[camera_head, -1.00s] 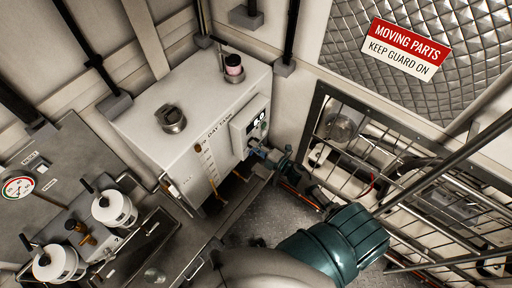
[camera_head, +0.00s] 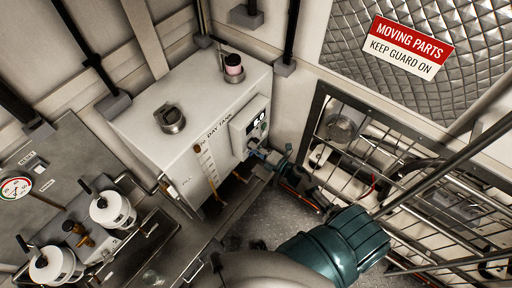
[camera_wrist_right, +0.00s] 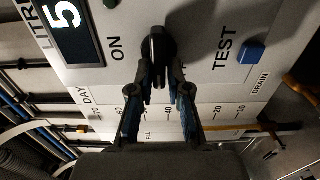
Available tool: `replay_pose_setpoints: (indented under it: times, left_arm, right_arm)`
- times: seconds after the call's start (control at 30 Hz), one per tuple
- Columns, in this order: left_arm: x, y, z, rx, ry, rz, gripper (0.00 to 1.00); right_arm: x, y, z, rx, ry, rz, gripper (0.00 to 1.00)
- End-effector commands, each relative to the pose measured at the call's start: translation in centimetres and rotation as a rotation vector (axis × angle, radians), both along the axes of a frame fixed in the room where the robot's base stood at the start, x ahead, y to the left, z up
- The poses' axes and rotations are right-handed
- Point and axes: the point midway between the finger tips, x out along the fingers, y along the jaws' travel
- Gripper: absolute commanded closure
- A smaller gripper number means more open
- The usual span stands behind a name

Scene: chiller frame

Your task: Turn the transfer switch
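The transfer switch is a black rotary knob (camera_wrist_right: 157,45) on a pale panel, between the printed words ON and TEST. Its handle points down in the right wrist view. My right gripper (camera_wrist_right: 160,78) has its two blue-padded fingers either side of the handle, with the tips apart; I cannot tell whether they touch it. In the head view the right gripper (camera_head: 259,153) is small, at the control box (camera_head: 246,125) on the front of the white day tank (camera_head: 165,85). The knob is too small to make out there. My left gripper is not in view.
A blue button (camera_wrist_right: 251,52) sits beside TEST, and a lit display (camera_wrist_right: 69,25) is left of ON. A barred guard (camera_head: 375,165) stands right of my arm. White filter canisters (camera_head: 113,210) and a gauge (camera_head: 16,188) are at the left.

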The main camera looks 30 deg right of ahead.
Motion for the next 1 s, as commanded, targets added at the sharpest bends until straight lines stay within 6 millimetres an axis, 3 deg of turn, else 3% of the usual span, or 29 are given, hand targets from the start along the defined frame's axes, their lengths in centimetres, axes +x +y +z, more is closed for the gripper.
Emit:
replay_pose_setpoints:
  times: [0.07, 0.47, 0.8, 1.0]
  left_arm:
    - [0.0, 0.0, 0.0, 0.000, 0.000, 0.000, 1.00]
    - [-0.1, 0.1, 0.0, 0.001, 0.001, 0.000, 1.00]
    - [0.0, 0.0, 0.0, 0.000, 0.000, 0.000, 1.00]
    - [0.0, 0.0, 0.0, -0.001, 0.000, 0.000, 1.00]
  right_arm:
    - [0.0, 0.0, -0.1, 0.001, 0.002, 0.000, 0.61]
    - [-0.9, -0.7, -0.3, 0.003, 0.005, -0.004, 0.61]
    - [-7.5, -3.3, -0.4, 0.004, 0.007, -0.004, 0.61]
    - [-10.2, -4.3, -0.3, 0.001, 0.005, -0.002, 0.61]
